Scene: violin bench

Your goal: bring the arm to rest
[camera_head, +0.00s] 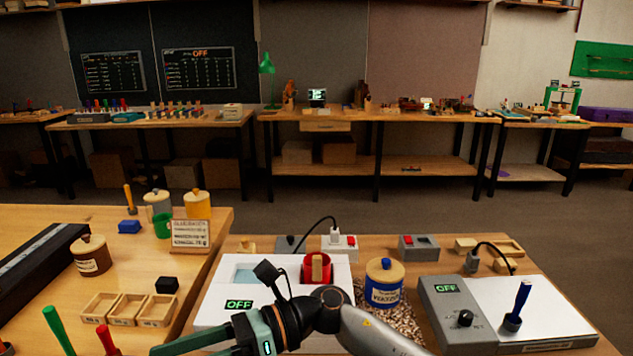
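My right gripper (186,348) is at the bottom edge of the head view, left of the middle, with its dark green fingers pointing left. Its arm comes in from the bottom, right of the gripper. The fingers look apart with nothing seen between them; the lower finger is mostly cut off by the picture edge. The gripper is in front of a white device with an OFF display (239,304), and the wrist overlaps that device's front. I cannot tell whether they touch. My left gripper is not in view.
Wooden trays (128,309), a brown jar (91,255) and upright green (58,328) and red handles are left.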

